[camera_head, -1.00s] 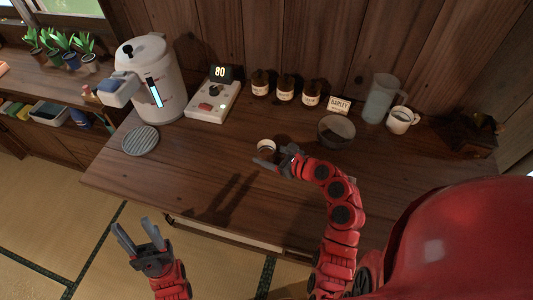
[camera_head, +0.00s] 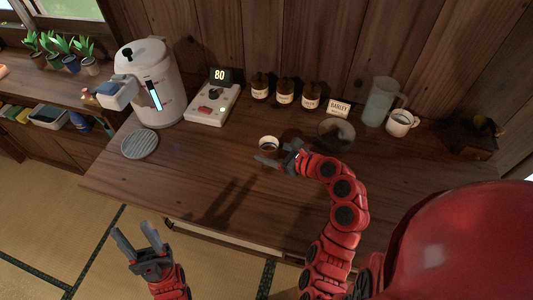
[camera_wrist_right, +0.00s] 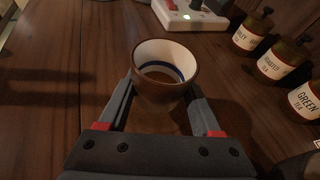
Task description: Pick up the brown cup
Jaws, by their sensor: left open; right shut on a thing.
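The brown cup (camera_wrist_right: 165,82) is small, with a white inside and a blue ring, and it is upright between the fingers of my right gripper (camera_wrist_right: 160,105). In the head view the cup (camera_head: 269,142) shows as a pale rim partly covered by the right gripper (camera_head: 275,156). The right gripper is shut on the cup's sides. I cannot tell for sure whether the cup touches the table. My left gripper (camera_head: 137,243) is open and empty, low at the left in front of the table.
The wooden table (camera_head: 205,165) holds a white kettle (camera_head: 165,90), a scale-like device (camera_head: 212,107), a round grey coaster (camera_head: 140,142), several brown jars (camera_head: 285,92), a dark bowl (camera_head: 336,134), a pitcher (camera_head: 380,102) and a white mug (camera_head: 399,123). The table's front left is clear.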

